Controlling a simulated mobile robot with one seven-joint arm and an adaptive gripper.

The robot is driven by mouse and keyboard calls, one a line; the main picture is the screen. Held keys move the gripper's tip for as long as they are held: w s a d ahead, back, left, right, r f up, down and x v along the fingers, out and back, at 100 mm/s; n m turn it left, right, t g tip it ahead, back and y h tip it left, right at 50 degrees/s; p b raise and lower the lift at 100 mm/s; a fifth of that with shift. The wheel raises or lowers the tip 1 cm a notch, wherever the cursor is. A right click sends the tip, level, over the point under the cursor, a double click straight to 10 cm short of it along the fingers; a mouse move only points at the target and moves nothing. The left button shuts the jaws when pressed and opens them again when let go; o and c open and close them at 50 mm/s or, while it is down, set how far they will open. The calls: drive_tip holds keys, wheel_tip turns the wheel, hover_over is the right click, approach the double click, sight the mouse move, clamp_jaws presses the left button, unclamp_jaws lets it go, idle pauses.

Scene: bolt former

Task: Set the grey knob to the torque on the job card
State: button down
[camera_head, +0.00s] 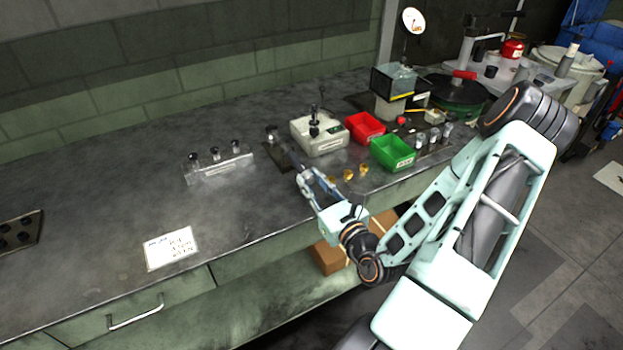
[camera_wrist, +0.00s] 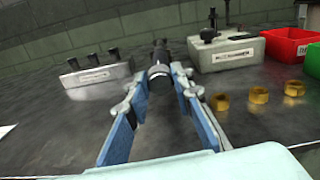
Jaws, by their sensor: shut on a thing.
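My gripper (camera_head: 299,172) is shut on a dark grey cylindrical part, apparently the grey knob (camera_wrist: 159,72), which sits between its blue fingertips (camera_wrist: 165,78). In the head view the fingertips and dark base plate partly hide it, and no scale or setting is readable. The job card (camera_head: 172,248), a white sheet with handwriting, lies near the bench's front edge at left. Its writing is too small to read surely. A corner of white also shows at the left edge of the wrist view.
A pale tester box (camera_head: 319,137), red bin (camera_head: 364,127) and green bin (camera_head: 393,153) stand to the right. Several brass nuts (camera_wrist: 257,96) lie before them. The bench front left is mostly clear.

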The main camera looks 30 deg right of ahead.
drive_tip(key=m+p, duration=0.3)
drive_tip(key=m, duration=0.1)
drive_tip(key=shift+r+p, duration=0.2)
drive_tip(key=shift+p, duration=0.2)
drive_tip(key=m+p, duration=0.3)
drive_tip(key=m, duration=0.1)
drive_tip(key=shift+d+m, duration=0.1)
drive_tip(key=shift+m, duration=0.2)
drive_tip(key=m+p, duration=0.2)
drive_tip(key=m, duration=0.2)
drive_tip(key=shift+f+p, duration=0.15)
drive_tip(key=shift+p, duration=0.2)
drive_tip(key=shift+f+m+p, duration=0.1)
drive_tip(key=shift+m+p, duration=0.55)
drive_tip(key=shift+m, duration=1.35)
drive_tip(key=c, duration=1.7)
unclamp_jaws()
drive_tip(key=shift+o, duration=0.2)
drive_tip(key=s, duration=0.7)
drive_tip(key=shift+s+d, duration=0.2)
drive_tip(key=shift+s, duration=0.1)
